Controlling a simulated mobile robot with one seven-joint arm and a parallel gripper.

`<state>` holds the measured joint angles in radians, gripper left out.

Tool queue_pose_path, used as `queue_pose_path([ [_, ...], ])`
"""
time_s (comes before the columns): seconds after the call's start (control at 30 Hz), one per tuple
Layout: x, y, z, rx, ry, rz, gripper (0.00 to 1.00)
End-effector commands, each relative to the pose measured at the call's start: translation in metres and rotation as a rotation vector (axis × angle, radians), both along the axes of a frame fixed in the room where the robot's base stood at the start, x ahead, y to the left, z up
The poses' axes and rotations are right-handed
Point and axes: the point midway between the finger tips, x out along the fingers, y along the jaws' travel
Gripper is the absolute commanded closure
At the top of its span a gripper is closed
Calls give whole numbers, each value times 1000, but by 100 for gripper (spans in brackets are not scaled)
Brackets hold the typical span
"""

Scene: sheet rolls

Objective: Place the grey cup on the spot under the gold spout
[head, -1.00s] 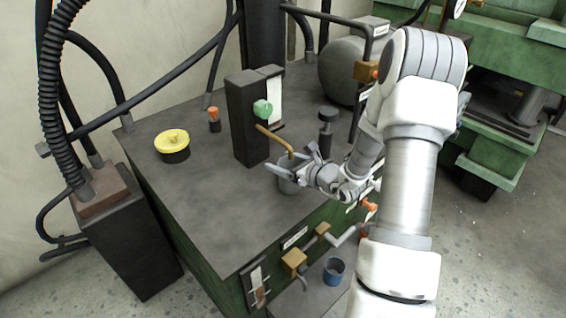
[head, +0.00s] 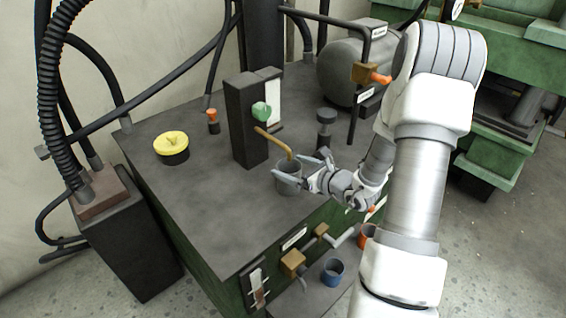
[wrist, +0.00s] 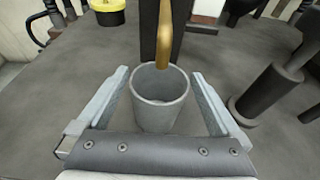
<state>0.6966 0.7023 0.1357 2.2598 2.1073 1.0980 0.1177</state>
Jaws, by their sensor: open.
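The grey cup (head: 288,180) stands upright on the dark tabletop below the end of the gold spout (head: 274,143). In the wrist view the grey cup (wrist: 158,102) is between my open fingers, with a gap visible on each side. The gold spout (wrist: 165,35) reaches over the cup's far rim there. My gripper (head: 303,168) is open around the cup at its right side in the head view. The spot under the cup is hidden.
A dark block with a green knob (head: 261,111) carries the spout. A dark post (head: 326,130) stands right of it. A yellow-lidded pot (head: 172,147) is at left. A blue cup (head: 332,272) and an orange cup (head: 367,236) are on the lower shelf. The table's front left is clear.

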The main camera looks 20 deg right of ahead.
Motion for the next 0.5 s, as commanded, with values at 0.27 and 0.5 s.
queue_pose_path([
  [0.27, -51, -22, 18, 0, 0, -4, 0],
  [0.5, -68, -28, 23, 1, 0, 0, 0],
])
